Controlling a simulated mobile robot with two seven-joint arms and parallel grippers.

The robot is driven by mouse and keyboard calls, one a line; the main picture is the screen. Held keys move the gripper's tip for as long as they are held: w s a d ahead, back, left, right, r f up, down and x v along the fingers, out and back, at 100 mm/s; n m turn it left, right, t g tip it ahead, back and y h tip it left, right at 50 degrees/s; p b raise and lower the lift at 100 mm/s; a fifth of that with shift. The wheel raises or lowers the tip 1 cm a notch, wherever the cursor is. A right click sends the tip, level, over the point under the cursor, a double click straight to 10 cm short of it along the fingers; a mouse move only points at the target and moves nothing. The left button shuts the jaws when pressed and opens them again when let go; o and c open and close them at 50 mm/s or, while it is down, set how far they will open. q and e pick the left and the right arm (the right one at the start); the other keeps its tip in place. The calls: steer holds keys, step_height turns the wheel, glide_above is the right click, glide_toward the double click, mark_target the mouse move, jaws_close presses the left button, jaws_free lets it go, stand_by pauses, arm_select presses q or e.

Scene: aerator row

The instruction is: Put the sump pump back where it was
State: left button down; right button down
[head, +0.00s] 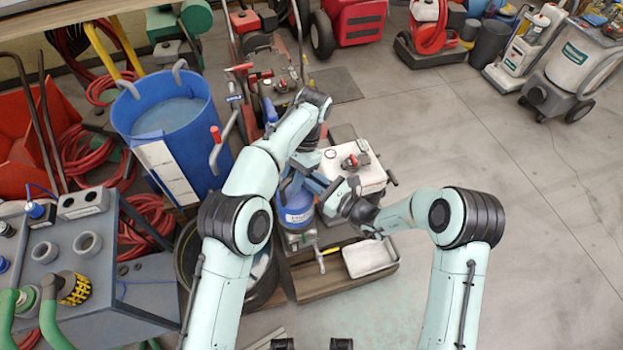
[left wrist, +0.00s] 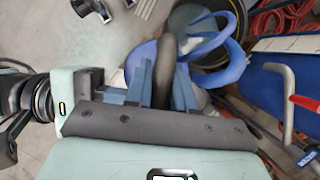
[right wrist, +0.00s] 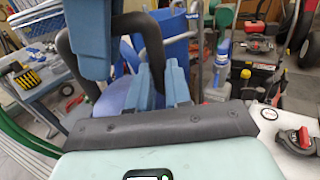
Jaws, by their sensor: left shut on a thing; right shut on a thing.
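The sump pump (head: 297,214) is a blue body with a pale label and a dark arched handle, near the middle of the head view. My left gripper (head: 308,178) is shut on the handle; the left wrist view shows the dark handle (left wrist: 165,72) between its fingers. My right gripper (head: 333,190) is shut on the same handle from the right; the right wrist view shows the handle (right wrist: 152,40) running down between its fingers. The pump looks roughly upright. My grippers and arms hide its top, and I cannot tell whether its bottom touches anything.
A blue tub (head: 172,115) stands at left, and a black round bin (head: 190,262) is close left of the pump. A white-topped unit (head: 365,178) is right of it. A white tray (head: 368,258) lies in front right. A grey cart (head: 100,275) stands at left.

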arm_select(q)
steer(key=shift+w+r, duration=0.2)
steer(key=shift+w, duration=0.05)
stand_by(0.6)
steer(key=c, duration=1.3)
jaws_free()
steer(key=o, duration=0.4)
steer(key=shift+s+f, duration=0.1)
